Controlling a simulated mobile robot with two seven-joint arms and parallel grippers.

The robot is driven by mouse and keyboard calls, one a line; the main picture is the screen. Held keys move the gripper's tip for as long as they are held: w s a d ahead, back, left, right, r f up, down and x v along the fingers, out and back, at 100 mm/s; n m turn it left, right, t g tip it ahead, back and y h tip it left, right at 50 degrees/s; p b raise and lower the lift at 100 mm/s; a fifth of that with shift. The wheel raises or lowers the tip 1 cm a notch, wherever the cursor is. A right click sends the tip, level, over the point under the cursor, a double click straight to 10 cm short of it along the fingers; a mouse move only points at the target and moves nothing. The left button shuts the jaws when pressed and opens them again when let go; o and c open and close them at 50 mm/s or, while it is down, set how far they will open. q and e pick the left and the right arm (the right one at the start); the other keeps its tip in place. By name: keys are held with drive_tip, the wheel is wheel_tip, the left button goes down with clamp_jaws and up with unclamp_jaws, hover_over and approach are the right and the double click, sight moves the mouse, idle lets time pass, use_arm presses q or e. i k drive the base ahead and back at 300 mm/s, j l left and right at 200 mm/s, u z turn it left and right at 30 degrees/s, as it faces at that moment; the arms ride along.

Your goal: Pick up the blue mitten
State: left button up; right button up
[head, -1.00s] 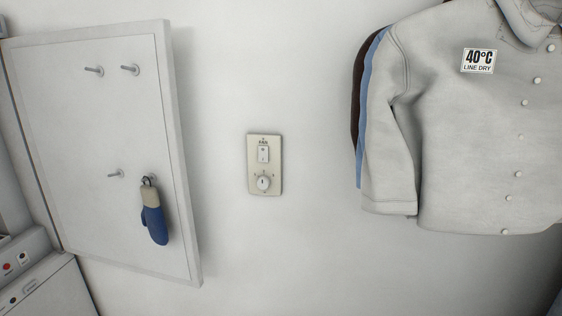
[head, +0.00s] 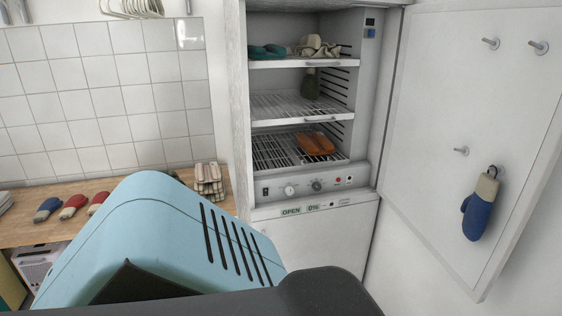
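A blue mitten (head: 480,207) with a cream cuff hangs from a hook on the inner face of the open cabinet door, at the right of the head view. Another small blue mitten (head: 48,209) lies on the wooden counter at the far left, beside red ones. Neither of my grippers is in view.
The drying cabinet (head: 317,203) stands open, with a teal mitten (head: 267,51), pale gloves (head: 318,45), a dark green mitten (head: 310,84) and orange mittens (head: 315,144) on its racks. Other door hooks (head: 490,43) are bare.

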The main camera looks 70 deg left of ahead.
sight(50, 205)
drive_tip(key=u, duration=3.85)
drive_tip(key=i+j+z, duration=0.45)
drive_tip(key=i+j, duration=2.05)
drive_tip(key=i+l, duration=0.05)
drive_tip(key=i, duration=0.1)
